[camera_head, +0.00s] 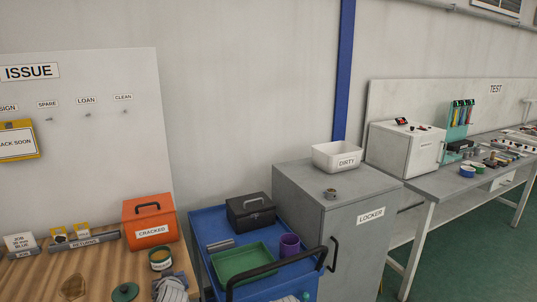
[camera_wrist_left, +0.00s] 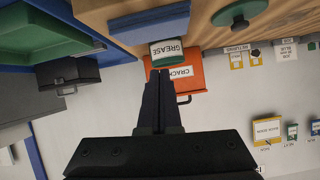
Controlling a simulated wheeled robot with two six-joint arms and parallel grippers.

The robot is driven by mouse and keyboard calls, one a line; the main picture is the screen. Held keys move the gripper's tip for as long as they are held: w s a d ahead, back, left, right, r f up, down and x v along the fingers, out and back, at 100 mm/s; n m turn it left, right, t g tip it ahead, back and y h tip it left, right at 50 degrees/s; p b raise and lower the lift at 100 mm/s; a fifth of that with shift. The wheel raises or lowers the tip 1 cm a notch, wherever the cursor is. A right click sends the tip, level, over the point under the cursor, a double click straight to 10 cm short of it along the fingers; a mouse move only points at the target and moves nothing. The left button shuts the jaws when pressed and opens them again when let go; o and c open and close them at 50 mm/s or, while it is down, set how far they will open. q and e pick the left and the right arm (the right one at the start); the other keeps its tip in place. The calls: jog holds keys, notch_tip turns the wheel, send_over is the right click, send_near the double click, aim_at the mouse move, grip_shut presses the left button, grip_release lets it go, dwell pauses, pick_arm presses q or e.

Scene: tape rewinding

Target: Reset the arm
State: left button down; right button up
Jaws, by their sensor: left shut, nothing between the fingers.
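My left gripper (camera_wrist_left: 160,76) shows in the left wrist view with its two dark fingers together and nothing between them. In that view its tips lie just below the grease tin (camera_wrist_left: 167,50) and overlap the orange CRACKED box (camera_wrist_left: 189,75); I cannot tell the distance to either. The picture there is upside down. In the head view the grease tin (camera_head: 161,258) stands on the wooden bench in front of the CRACKED box (camera_head: 150,222). Neither of my grippers can be made out in the head view.
A striped cloth (camera_head: 172,290) lies at the wooden bench's front.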

pick_arm(q)
jog(key=s+d+f+m+g+h+p, duration=0.1)
jog(key=s+d+f+m+g, duration=0.1)
jog(key=s+d+g, duration=0.2)
jog(key=s+d+f+m+g+h+p, duration=0.1)
jog(key=s+d+f+m+g, duration=0.2)
jog(key=s+d, duration=0.6)
jog(key=s+d+f+m+g+h+p, duration=0.2)
jog(key=s+d+g, duration=0.2)
jog(key=s+d, duration=0.3)
jog(key=d, duration=0.3)
jog(key=shift+d+f+m+g, duration=0.15)
jog(key=shift+d+m+g, duration=0.15)
jog(key=shift+d+m, duration=0.1)
